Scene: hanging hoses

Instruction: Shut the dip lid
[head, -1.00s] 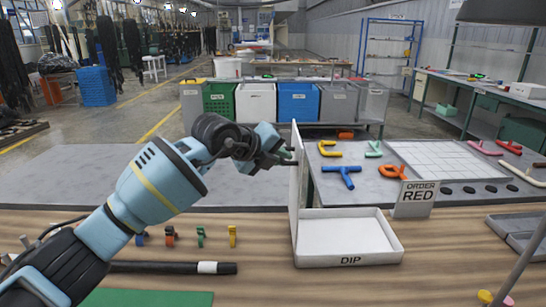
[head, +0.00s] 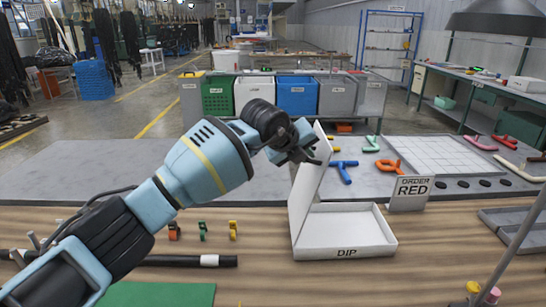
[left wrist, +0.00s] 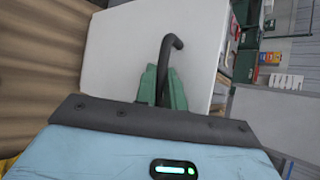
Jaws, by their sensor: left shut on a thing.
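The white dip box (head: 348,252), labelled DIP, stands on the wooden bench, its tray open to view. Its white lid (head: 303,195) stands up along the box's left side, leaning right over the tray. My left gripper (head: 308,153) is at the lid's upper part. In the left wrist view its green fingers (left wrist: 162,90) are shut on a dark bent rod (left wrist: 167,58), which shows against the white lid (left wrist: 122,48). I cannot tell whether the rod touches the lid or is fixed to it. My right gripper is not in view.
An ORDER RED sign (head: 411,194) stands behind the box's right corner. A grey tray (head: 500,222) is at the right. A black hose (head: 180,261) and small coloured clips (head: 203,231) lie left of the box. A slanting pole crosses the lower right.

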